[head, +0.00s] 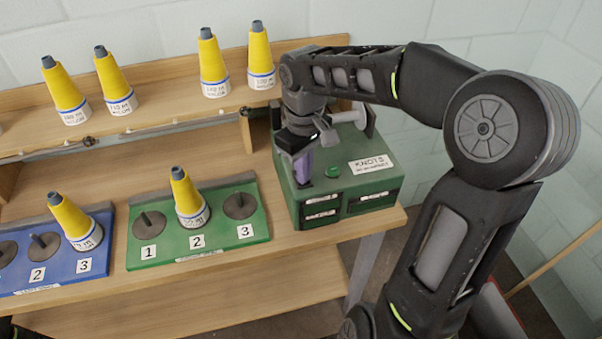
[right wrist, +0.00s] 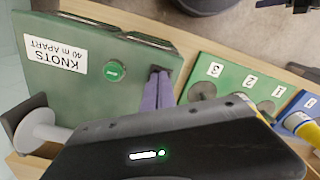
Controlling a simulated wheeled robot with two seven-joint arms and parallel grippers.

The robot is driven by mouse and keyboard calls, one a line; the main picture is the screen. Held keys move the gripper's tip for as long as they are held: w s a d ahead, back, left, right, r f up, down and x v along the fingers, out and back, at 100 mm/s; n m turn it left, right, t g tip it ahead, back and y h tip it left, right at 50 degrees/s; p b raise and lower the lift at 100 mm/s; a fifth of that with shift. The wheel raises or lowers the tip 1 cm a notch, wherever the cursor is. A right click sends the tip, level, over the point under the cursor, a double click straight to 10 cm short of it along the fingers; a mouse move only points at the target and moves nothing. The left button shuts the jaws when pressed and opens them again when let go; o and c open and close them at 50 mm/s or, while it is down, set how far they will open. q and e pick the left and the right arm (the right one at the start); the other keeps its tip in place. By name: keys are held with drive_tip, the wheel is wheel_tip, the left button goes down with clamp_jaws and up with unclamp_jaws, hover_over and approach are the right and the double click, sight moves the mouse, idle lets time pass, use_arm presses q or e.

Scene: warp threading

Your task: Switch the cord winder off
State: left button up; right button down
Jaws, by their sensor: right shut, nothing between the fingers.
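The cord winder is a green box (head: 372,151) with a white "KNOTS" label, at the right end of the bench. A round green button (head: 332,171) is on its top, and it also shows in the right wrist view (right wrist: 114,71). My right gripper (head: 303,181) is shut, its purple fingers pointing down at the front left part of the top, left of the button. In the right wrist view the fingertips (right wrist: 160,73) are at a dark patch near the box's edge. They hide most of that patch; I cannot tell whether they touch it. My left gripper is not clearly visible.
A pale spool (head: 350,117) sits at the winder's back. A green board (head: 150,251) with numbered pegs and one yellow cone is left of it, and a blue board (head: 98,264) farther left. Several yellow cones stand on the shelf (head: 165,125) behind.

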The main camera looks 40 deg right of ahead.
drive_tip(key=shift+r+p, duration=2.6)
drive_tip(key=shift+r, duration=0.85)
